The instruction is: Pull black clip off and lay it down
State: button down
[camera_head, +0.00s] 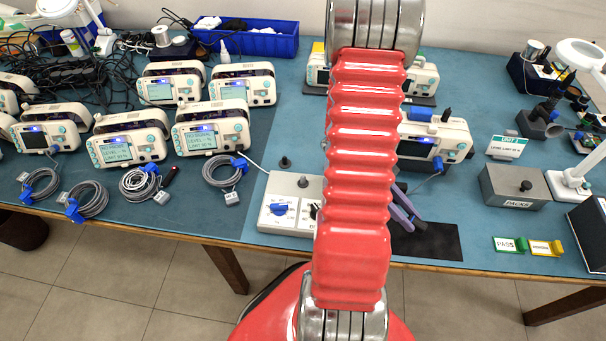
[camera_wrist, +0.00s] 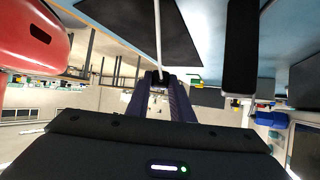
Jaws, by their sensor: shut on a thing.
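My gripper (camera_wrist: 160,78) shows in the wrist view with its two dark purple fingers nearly together. They are shut on a small black piece at their tips, which I take to be the black clip (camera_wrist: 158,75). A thin white cable (camera_wrist: 157,35) runs from that piece toward the top of the wrist view. In the head view my gripper (camera_head: 416,226) shows just right of my red arm, its fingers over the black mat (camera_head: 440,245). The clip's shape is too small to make out there. My arm hides the area left of the fingers.
A monitor (camera_head: 435,140) stands behind the fingers. A white control box (camera_head: 283,213) is left of my arm. A grey box marked PACKS (camera_head: 515,190) and the green PASS tag (camera_head: 508,244) are to the right. Several monitors and coiled cables fill the table's left side.

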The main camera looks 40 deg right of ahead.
jog(key=shift+f, duration=1.05)
jog(key=c, duration=1.5)
grip_release()
jog(key=shift+w, duration=0.1)
jog(key=v, duration=1.3)
jog(key=shift+w+r, duration=0.1)
jog(key=shift+w, duration=0.25)
